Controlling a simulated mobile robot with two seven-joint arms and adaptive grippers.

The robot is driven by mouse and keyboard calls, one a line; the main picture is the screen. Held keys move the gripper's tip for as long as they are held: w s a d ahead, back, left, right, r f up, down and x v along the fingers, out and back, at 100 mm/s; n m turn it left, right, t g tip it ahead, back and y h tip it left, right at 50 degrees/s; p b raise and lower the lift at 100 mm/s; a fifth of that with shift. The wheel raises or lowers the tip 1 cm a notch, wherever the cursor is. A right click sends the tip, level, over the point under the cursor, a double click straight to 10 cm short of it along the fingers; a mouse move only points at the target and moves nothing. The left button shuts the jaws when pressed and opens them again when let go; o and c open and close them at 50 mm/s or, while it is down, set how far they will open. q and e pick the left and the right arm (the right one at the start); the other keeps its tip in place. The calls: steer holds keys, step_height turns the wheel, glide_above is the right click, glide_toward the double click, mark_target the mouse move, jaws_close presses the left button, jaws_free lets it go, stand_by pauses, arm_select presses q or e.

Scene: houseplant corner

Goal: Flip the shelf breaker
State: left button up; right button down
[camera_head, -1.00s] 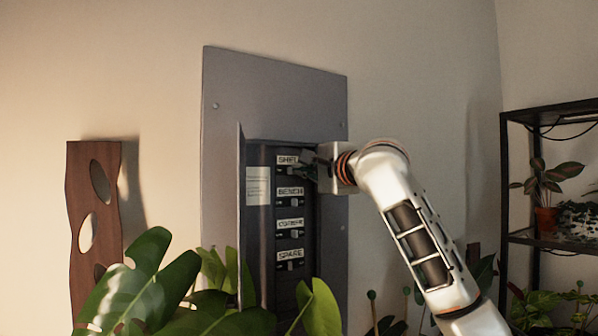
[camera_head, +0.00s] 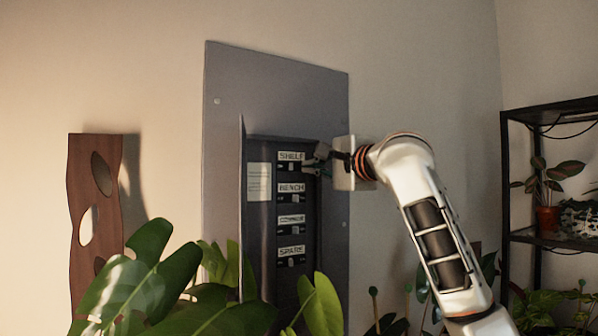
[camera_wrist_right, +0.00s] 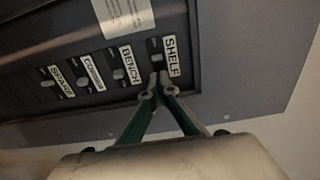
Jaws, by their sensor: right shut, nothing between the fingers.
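The shelf breaker (camera_head: 292,167) is the top switch in the panel, under its SHELF label (camera_head: 291,156). It also shows in the wrist view (camera_wrist_right: 157,57), where its small lever stands just beyond my fingertips. My right gripper (camera_head: 318,160) is shut and empty at the right side of the top row. In the wrist view its two fingertips (camera_wrist_right: 159,79) sit close together, just short of the lever and the label's end. Whether they touch the switch I cannot tell. The lever's exact position is too small to read. My left gripper is not in view.
The BENCH (camera_head: 295,199), corner (camera_head: 294,231) and SPARE (camera_head: 291,263) breakers sit below. The panel door (camera_head: 243,215) stands open on the left. Large leaves (camera_head: 140,285) cover the lower front. A black plant shelf (camera_head: 550,110) stands at the right.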

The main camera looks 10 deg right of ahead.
steer(key=b+v, duration=0.1)
steer(key=v, duration=0.5)
stand_by(0.4)
stand_by(0.3)
